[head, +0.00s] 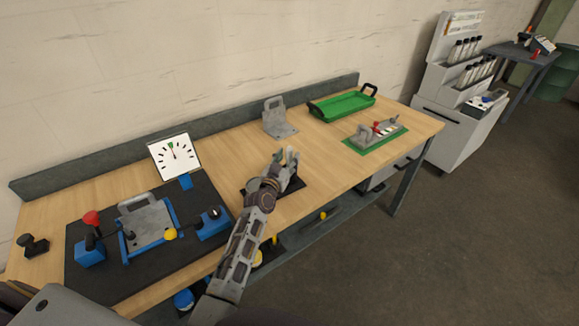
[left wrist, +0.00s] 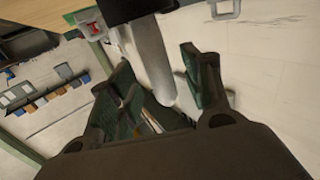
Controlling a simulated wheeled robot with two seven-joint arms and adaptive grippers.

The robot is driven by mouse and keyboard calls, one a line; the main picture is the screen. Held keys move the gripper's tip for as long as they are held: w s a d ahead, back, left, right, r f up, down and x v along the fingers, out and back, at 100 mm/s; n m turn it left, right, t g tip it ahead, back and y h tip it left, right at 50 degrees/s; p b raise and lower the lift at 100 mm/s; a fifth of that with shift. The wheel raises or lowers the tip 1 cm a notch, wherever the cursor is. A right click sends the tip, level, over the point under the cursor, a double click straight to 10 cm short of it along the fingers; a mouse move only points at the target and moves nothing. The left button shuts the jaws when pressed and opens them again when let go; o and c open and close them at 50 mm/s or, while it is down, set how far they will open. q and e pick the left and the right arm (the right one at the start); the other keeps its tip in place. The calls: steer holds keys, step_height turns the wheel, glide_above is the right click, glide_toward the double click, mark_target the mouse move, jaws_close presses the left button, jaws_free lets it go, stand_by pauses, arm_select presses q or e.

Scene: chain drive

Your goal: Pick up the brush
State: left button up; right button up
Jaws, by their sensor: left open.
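No object shows clearly as the brush in the head view. My left gripper (head: 289,160) is over the front middle of the workbench, above a dark mat (head: 258,190) that it partly covers. In the left wrist view its two fingers (left wrist: 165,88) are spread apart. A pale grey cylinder (left wrist: 150,58), running down from a dark block (left wrist: 132,9), lies between them. I cannot tell whether this cylinder is the brush or whether a finger touches it. My right gripper is not in view.
A black board (head: 100,288) with a blue fixture, levers and a dial (head: 174,153) fills the bench's left side. A grey bracket (head: 279,119), a green tray (head: 342,104) and a green-based fixture (head: 375,137) stand behind and right. Bare wood (head: 225,150) lies left of my gripper.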

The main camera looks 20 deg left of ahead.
mark_target(289, 146)
arm_select(q)
steer(key=shift+w+d, duration=0.1)
steer(key=shift+w, duration=0.95)
jaws_close()
steer(key=shift+r+p, duration=0.25)
steer(key=shift+p, duration=0.05)
step_height(289, 146, up, 5)
steer(key=p, duration=0.4)
steer(key=shift+f, duration=0.2)
step_height(289, 146, up, 3)
steer(key=shift+r+p, duration=0.1)
steer(key=shift+p, duration=0.65)
steer(key=shift+r, duration=0.85)
